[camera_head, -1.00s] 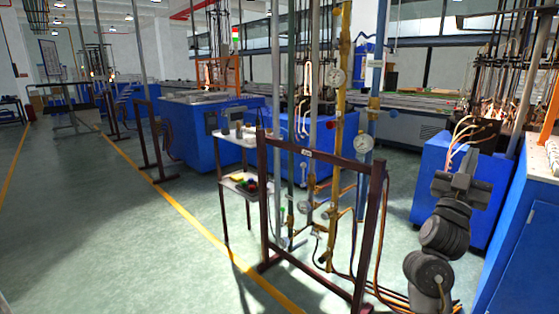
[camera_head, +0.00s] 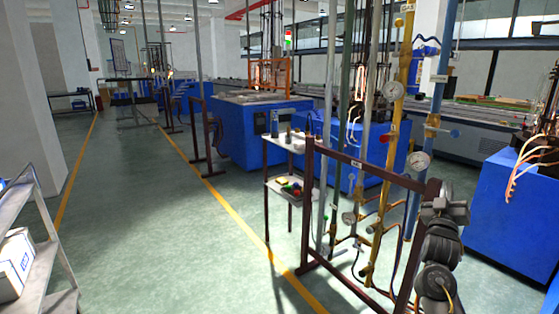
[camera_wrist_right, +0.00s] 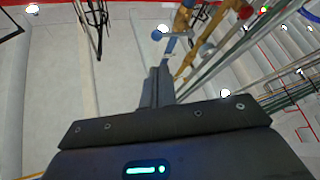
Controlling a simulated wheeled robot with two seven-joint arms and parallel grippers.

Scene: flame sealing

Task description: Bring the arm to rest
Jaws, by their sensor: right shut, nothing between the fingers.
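My right gripper (camera_head: 446,205) is raised at the right side of the head view, above my dark grey arm. It shows in front of the right end of the dark pipe frame; I cannot tell the gap between them. In the right wrist view its two fingers (camera_wrist_right: 157,88) are together, pointing up toward the ceiling, with nothing between them. My left gripper is in neither view.
A brown metal frame (camera_head: 349,162) with pipes and gauges stands close by. A small white table (camera_head: 285,140) is left of it. A grey shelf (camera_head: 48,250) with a white box (camera_head: 14,262) is at the left edge. Green floor (camera_head: 150,230) between is clear.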

